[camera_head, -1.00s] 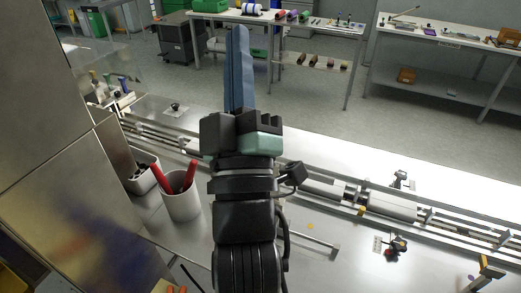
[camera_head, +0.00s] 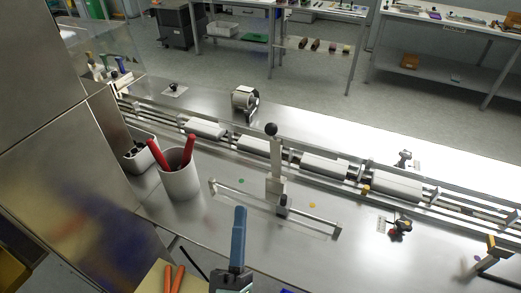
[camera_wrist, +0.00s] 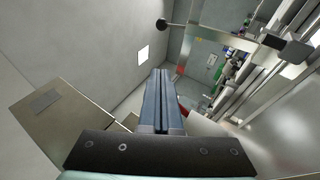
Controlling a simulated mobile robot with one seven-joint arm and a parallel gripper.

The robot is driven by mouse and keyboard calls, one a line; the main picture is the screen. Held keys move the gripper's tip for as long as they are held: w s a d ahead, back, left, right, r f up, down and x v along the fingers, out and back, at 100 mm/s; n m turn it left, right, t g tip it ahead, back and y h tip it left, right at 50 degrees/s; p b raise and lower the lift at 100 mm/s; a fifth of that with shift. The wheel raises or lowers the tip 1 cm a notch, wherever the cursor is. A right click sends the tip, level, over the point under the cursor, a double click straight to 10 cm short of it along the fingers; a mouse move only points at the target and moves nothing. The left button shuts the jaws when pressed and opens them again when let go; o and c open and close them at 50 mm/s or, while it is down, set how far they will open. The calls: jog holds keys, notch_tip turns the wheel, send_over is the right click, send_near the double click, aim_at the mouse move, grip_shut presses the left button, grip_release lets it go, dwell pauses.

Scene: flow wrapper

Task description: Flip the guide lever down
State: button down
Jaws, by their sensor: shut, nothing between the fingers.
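The guide lever (camera_head: 276,165) stands upright on the steel deck, with a black ball knob (camera_head: 271,129) on top and its foot at a low rail. In the wrist view the lever (camera_wrist: 225,38) lies across the upper right, its ball knob (camera_wrist: 162,24) at the left end. My gripper (camera_head: 240,212) has long blue fingers pressed together and empty. In the head view it is at the bottom, in front of and slightly left of the lever, apart from it. In the wrist view the fingertips (camera_wrist: 161,73) are below the knob, with a gap.
A low guide rail (camera_head: 310,216) runs along the deck. A white cup (camera_head: 181,183) with red-handled tools stands left. The conveyor (camera_head: 320,166) with white packs lies behind the lever. A steel cabinet (camera_head: 45,140) walls the left.

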jog(key=d+p+x, duration=0.2)
jog(key=x, duration=1.1)
jog(key=shift+s+d+r, duration=0.2)
jog(key=shift+d, duration=0.15)
jog(key=shift+r+p, duration=0.15)
jog(key=shift+p, duration=0.25)
